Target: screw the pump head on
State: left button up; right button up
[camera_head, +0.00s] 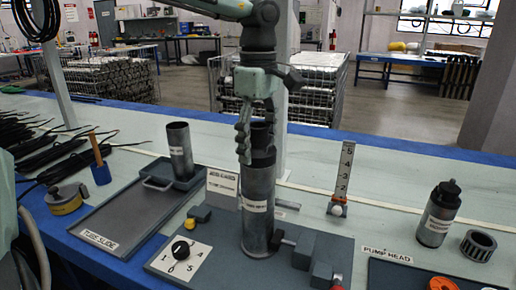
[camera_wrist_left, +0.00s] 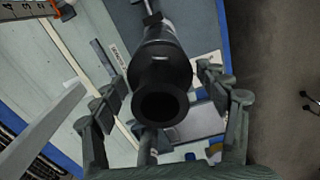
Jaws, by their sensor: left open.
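A grey tube (camera_head: 258,210) with a white label stands upright in a fixture (camera_head: 215,262) in the head view. A black pump head (camera_head: 262,137) sits upright at the tube's top, partly hidden by my gripper. My left gripper (camera_head: 256,142) points down over it, with a finger beside its black neck. In the left wrist view, the black pump head (camera_wrist_left: 163,98) lies between the spread fingers of my left gripper (camera_wrist_left: 162,88), with dark gaps to both sides. Whether it is fully seated on the tube cannot be told. My right gripper is not in view.
A tray (camera_head: 130,215) marked TUBE SLIDE holds another grey tube (camera_head: 180,150) at left. A height scale (camera_head: 341,175), a dark labelled cylinder (camera_head: 438,215) and a grey ring (camera_head: 478,245) stand at right. A numbered dial (camera_head: 181,250) is at the fixture's front.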

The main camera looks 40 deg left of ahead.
pick_arm(q)
jog(key=shift+n, duration=1.1)
jog(key=n+b, duration=0.2)
jog(key=n, duration=0.3)
jog(key=shift+f, duration=0.1)
jog(key=n+b, duration=0.1)
jog(key=n, duration=0.3)
jog(key=shift+b, duration=0.35)
jog(key=shift+n, duration=1.1)
jog(key=c, duration=1)
jog(key=shift+r+m+p, duration=0.25)
jog(key=shift+m+p, duration=0.4)
jog(key=shift+m, duration=0.45)
jog(key=shift+f+m, duration=0.2)
jog(key=shift+m, duration=0.4)
